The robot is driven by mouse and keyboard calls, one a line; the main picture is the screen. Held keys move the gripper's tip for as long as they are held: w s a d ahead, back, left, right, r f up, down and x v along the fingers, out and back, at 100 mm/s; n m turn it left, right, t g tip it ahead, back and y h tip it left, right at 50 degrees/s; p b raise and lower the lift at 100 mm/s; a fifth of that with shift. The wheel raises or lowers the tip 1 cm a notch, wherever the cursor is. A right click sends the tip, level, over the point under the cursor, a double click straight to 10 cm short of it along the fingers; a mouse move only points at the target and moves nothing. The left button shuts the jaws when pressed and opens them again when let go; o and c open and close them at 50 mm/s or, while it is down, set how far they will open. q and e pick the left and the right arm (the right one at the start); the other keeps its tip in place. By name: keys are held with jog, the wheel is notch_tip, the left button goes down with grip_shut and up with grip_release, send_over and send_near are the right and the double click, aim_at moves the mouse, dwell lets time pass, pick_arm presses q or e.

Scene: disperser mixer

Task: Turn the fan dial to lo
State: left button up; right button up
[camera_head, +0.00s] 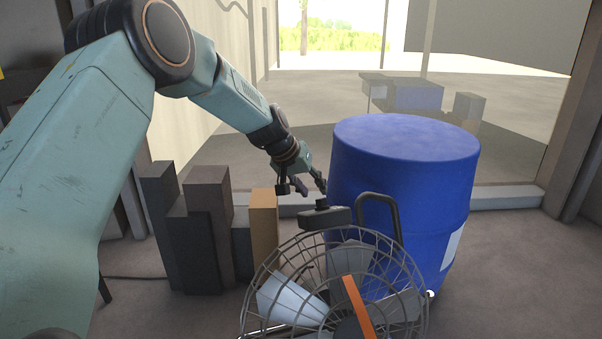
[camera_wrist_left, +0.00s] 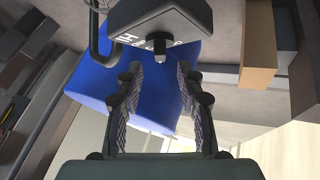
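The fan (camera_head: 335,285) with a round wire cage stands in front of the blue drum in the head view. Its dark control box (camera_head: 325,217) sits above the cage with a small dark dial (camera_head: 322,203) on top. In the left wrist view the box (camera_wrist_left: 165,15) hangs at the top, with partly readable markings, including "HI", near the dial (camera_wrist_left: 160,44). My left gripper (camera_head: 312,190) is just above and beside the dial. The left wrist view shows its fingers (camera_wrist_left: 158,75) apart and empty, with the dial just beyond the tips. My right gripper is not in view.
A blue drum (camera_head: 400,180) stands close behind the fan on the right. A black handle (camera_head: 390,205) rises beside the control box. Dark blocks (camera_head: 208,215) and a tan block (camera_head: 263,225) stand to the left. Floor at the right is clear.

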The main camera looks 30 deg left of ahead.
pick_arm(q)
jog(key=v, duration=0.7)
jog(key=shift+s+r, duration=0.15)
jog(key=shift+r, duration=0.1)
dwell(0.3)
